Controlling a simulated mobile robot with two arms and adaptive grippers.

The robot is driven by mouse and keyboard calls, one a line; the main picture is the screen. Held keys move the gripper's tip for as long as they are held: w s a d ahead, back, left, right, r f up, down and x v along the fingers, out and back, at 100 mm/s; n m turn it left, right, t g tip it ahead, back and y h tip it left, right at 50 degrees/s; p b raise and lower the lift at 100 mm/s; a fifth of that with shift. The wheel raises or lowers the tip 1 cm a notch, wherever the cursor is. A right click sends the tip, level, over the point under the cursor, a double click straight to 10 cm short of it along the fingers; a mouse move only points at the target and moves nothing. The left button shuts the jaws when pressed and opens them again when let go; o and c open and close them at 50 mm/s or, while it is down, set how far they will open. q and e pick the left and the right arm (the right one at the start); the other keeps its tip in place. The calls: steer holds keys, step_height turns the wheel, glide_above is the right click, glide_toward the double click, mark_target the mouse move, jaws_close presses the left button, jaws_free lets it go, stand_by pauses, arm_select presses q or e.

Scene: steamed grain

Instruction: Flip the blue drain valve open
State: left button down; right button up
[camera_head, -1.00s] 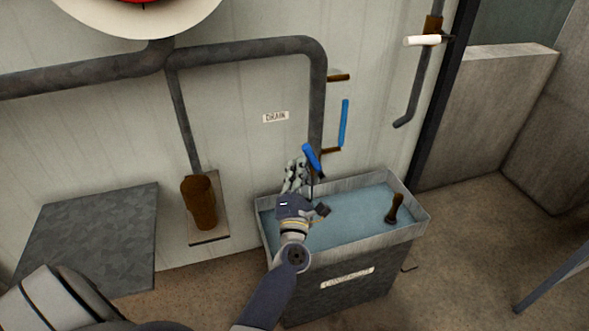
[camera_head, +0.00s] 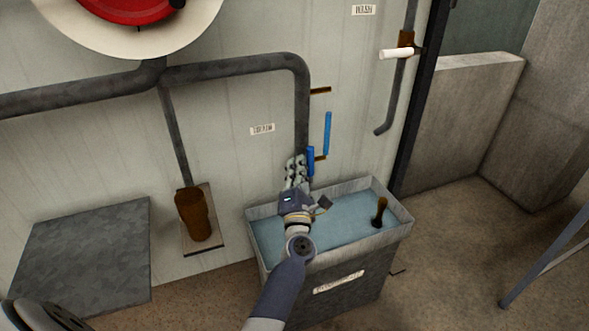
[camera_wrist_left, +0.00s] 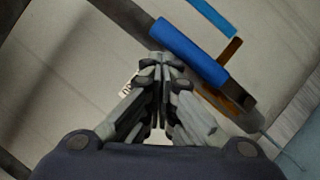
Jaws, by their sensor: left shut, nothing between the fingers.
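The blue drain valve handle (camera_head: 310,161) is at the lower end of the vertical grey drain pipe (camera_head: 301,110), just above the basin. It stands nearly upright in the head view. In the left wrist view the blue handle (camera_wrist_left: 188,50) lies just right of the fingertips. My left gripper (camera_head: 297,163) is shut and empty, with its fingertips beside the handle on its left side. In the left wrist view the shut left gripper (camera_wrist_left: 160,68) is close to the handle; I cannot tell whether it touches. My right gripper is not in view.
A water-filled basin (camera_head: 340,283) stands under the pipe, with a dark brown-handled tool (camera_head: 380,212) in it. A thin blue sight tube (camera_head: 327,133) sits right of the pipe. A white-handled valve (camera_head: 396,53) is at upper right. A grey plate (camera_head: 85,250) lies at left.

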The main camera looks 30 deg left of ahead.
arm_select(q)
steer(key=shift+d, duration=0.1)
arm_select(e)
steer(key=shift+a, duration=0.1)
arm_select(q)
steer(key=v, duration=1.2)
